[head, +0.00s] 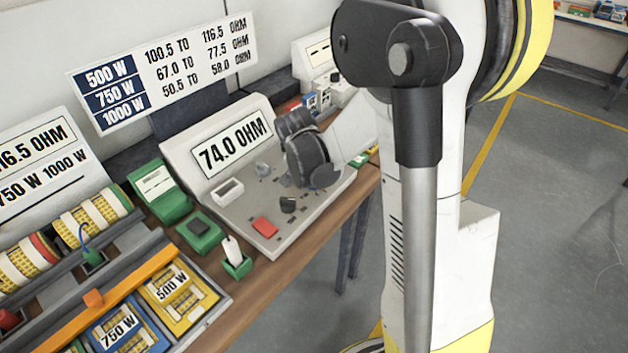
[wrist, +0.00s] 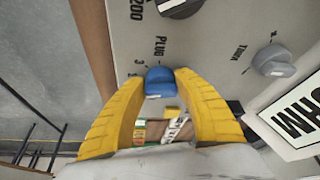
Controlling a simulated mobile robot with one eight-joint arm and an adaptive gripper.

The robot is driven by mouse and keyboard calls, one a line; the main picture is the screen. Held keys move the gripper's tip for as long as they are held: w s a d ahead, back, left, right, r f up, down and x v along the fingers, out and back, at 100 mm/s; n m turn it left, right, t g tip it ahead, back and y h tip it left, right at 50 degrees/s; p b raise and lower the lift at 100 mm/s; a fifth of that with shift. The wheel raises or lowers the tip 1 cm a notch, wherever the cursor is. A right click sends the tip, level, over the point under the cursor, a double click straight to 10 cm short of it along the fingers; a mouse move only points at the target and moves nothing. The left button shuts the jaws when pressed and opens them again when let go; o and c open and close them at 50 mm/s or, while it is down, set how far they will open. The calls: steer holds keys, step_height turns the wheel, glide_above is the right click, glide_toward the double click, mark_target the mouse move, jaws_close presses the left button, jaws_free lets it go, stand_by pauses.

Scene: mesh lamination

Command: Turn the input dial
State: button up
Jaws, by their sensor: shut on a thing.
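In the wrist view, my gripper (wrist: 164,75) has its two yellow fingers on either side of a small blue dial (wrist: 159,82) and is shut on it. The dial sits on a light grey panel, beside the printed word PLUG and small numbers. In the head view, the meter console (head: 180,158) stands on the bench, and its display (head: 232,143) reads 74.0 OHM. The dark end of my arm is over the right part of this console. It hides the blue dial and my fingertips there.
In the wrist view, a grey knob (wrist: 273,61) sits to the right and a dark knob (wrist: 180,6) at the top. In the head view, a red part (head: 265,227) lies on the console.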

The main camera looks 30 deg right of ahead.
steer(key=shift+a+m, duration=0.1)
steer(key=shift+m, duration=0.5)
steer(key=shift+g, duration=0.3)
steer(key=o, duration=1.1)
steer(key=shift+o, duration=0.2)
steer(key=v, duration=1.2)
steer(key=shift+a, duration=0.1)
